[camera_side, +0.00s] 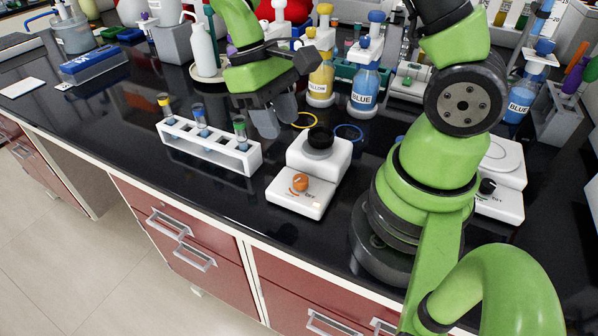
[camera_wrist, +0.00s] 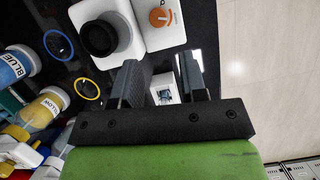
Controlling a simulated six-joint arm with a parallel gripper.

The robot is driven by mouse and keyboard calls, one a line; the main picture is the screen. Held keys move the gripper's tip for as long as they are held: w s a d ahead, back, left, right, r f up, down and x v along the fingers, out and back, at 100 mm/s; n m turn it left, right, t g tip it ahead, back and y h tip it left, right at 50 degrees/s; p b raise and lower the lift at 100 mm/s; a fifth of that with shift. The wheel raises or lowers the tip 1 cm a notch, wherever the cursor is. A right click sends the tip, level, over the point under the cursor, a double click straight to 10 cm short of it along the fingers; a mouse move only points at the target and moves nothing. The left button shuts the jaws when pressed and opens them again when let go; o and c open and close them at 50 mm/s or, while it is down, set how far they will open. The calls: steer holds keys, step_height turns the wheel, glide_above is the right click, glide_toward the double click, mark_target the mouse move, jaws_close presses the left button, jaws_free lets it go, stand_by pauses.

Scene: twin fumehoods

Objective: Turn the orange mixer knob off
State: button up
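The white mixer (camera_side: 322,186) stands near the counter's front edge, with a black round top (camera_side: 320,139) and an orange knob (camera_side: 300,182) on its front face. In the wrist view the orange knob (camera_wrist: 159,17) shows at the top, with a pale pointer line, beside the mixer's black top (camera_wrist: 99,38). My gripper (camera_side: 277,117) hangs behind and to the left of the mixer in the side view, above the counter. In the wrist view my gripper's two fingers (camera_wrist: 160,72) are apart with nothing held between them. They do not touch the knob.
A white tube rack (camera_side: 208,148) with three capped tubes stands left of the mixer. Blue (camera_side: 365,88) and yellow (camera_side: 321,80) bottles stand behind, near blue (camera_side: 349,133) and yellow (camera_side: 304,120) rings. A second white mixer (camera_side: 503,204) with a black knob is at right.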

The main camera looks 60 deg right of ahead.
mark_target(300, 178)
steer(key=x, duration=1.1)
steer(key=shift+d+f, duration=0.1)
steer(key=shift+c, duration=0.2)
steer(key=c, duration=0.6)
